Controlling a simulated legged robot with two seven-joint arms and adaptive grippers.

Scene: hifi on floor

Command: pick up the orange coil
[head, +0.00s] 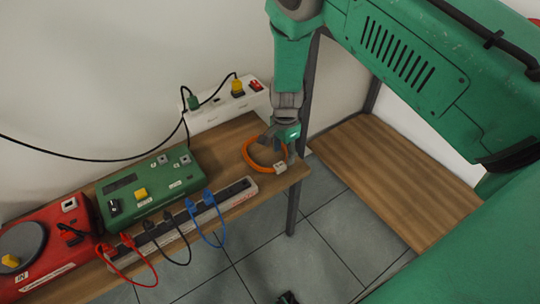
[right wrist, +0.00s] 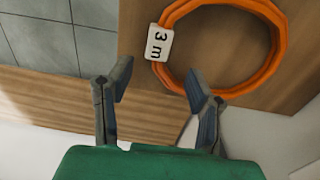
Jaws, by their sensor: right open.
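The orange coil (head: 257,167) lies flat near the right end of the wooden shelf. It is a ring with a white tag (right wrist: 159,43) reading "3 m". In the right wrist view the coil (right wrist: 279,48) fills the upper right, its top edge cut off. My right gripper (head: 278,138) is just above the coil's far side in the head view. In the right wrist view the gripper (right wrist: 158,72) is open, with nothing between its fingers. Its right finger overlaps the coil's near edge; I cannot tell if they touch. My left gripper is not clearly visible.
A green box (head: 150,187) and a red device (head: 45,245) stand left. A white socket unit (head: 215,110) is behind. A dark shelf post (head: 296,185) stands at right.

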